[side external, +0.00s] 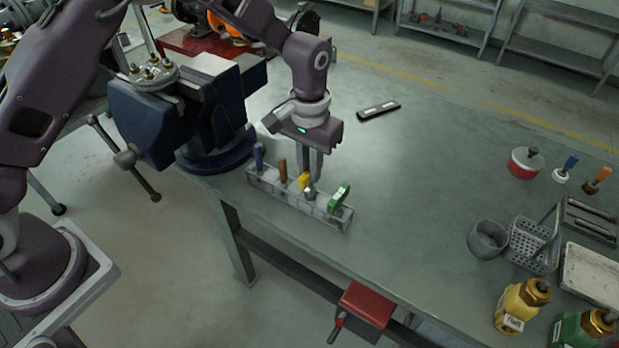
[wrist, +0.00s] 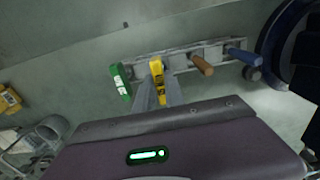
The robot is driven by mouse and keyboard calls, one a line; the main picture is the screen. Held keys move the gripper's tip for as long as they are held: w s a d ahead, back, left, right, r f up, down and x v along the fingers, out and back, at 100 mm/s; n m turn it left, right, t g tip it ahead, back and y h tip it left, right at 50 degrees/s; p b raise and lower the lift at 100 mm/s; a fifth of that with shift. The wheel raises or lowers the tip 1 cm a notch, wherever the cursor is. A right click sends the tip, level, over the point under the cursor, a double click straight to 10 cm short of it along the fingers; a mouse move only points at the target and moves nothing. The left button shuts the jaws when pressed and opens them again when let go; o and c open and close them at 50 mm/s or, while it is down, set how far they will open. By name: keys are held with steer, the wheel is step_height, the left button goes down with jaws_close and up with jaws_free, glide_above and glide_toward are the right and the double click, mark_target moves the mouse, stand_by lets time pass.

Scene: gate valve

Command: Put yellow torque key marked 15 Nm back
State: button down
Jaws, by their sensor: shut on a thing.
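The yellow torque key (side external: 304,181) is upright at the grey key rack (side external: 267,190), between the brown key (side external: 283,171) and the green key (side external: 339,198). My gripper (side external: 312,178) points down over the rack and is shut on the yellow key. In the wrist view the yellow key (wrist: 157,80) shows between my fingers, in line with the rack (wrist: 180,62). The gripper hides its lower part, so I cannot tell how deep it sits. The blue key (side external: 259,156) stands at the rack's far left end.
A blue vise (side external: 165,115) with a flanged valve part stands left of the rack. A black flat object (side external: 378,109) lies behind. A grey cup (side external: 487,239), perforated basket (side external: 530,245) and yellow bottle (side external: 522,305) stand at the right. The table between is clear.

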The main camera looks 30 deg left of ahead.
steer(key=shift+f, duration=1.35)
steer(key=c, duration=1.4)
jaws_free()
steer(key=shift+f, duration=0.15)
step_height(320, 180, up, 12)
steer(key=shift+r, duration=0.2)
steer(key=shift+r, duration=0.1)
